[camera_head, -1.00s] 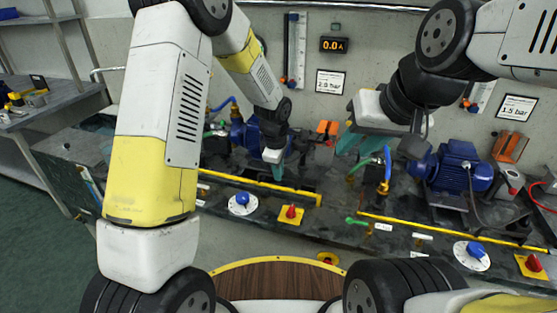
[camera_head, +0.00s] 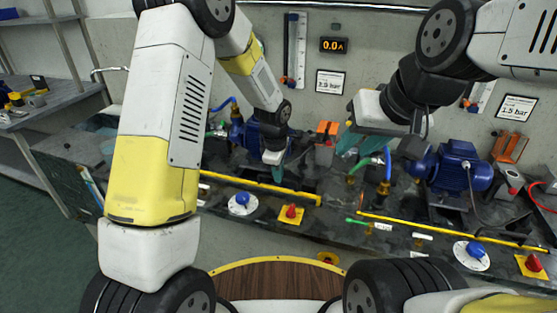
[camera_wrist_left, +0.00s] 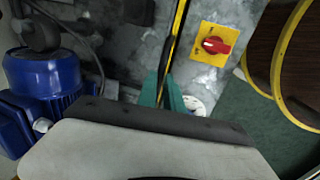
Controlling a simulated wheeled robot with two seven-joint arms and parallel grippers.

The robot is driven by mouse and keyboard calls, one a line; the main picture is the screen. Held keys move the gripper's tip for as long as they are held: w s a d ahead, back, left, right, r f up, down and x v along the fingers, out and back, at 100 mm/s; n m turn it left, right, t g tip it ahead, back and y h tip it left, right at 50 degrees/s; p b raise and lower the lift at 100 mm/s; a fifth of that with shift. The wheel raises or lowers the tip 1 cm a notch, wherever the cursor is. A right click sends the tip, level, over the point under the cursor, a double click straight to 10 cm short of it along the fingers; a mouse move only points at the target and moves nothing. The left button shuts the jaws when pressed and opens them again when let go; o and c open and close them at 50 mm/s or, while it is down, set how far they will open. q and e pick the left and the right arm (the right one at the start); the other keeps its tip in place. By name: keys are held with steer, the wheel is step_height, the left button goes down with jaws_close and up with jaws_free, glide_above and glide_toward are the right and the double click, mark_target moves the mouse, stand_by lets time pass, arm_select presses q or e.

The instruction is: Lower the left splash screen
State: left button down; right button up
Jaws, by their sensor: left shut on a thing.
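The left splash screen shows as a yellow edge bar (camera_head: 240,183) along the front of the left pump bay; its panel is hard to make out. My left gripper (camera_head: 278,173) is at this bar, right of its middle. In the left wrist view the teal fingertips (camera_wrist_left: 161,92) are shut around the bar (camera_wrist_left: 175,32). My right gripper (camera_head: 360,144) is open and empty above the bench, between the two pumps. A second yellow bar (camera_head: 440,228) runs along the front of the right bay.
A blue dial (camera_head: 241,200) and a red switch on a yellow plate (camera_head: 291,213) lie in front of the left bar. A blue pump (camera_wrist_left: 45,90) is close to my left gripper. A blue pump (camera_head: 455,168) and hoses stand at right.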

mark_target(279, 188)
arm_select(q)
steer(key=shift+f, duration=1.9)
steer(key=c, duration=1.5)
jaws_free()
steer(key=shift+s+a+r, duration=0.1)
steer(key=shift+s+r, duration=0.15)
steer(key=shift+r, duration=1.05)
steer(key=shift+s+a+r, duration=0.1)
steer(key=shift+s+r, duration=0.1)
steer(key=shift+r, duration=1.05)
steer(key=shift+s+a+r, duration=0.1)
steer(key=shift+s+r, duration=0.15)
steer(key=shift+r, duration=1.05)
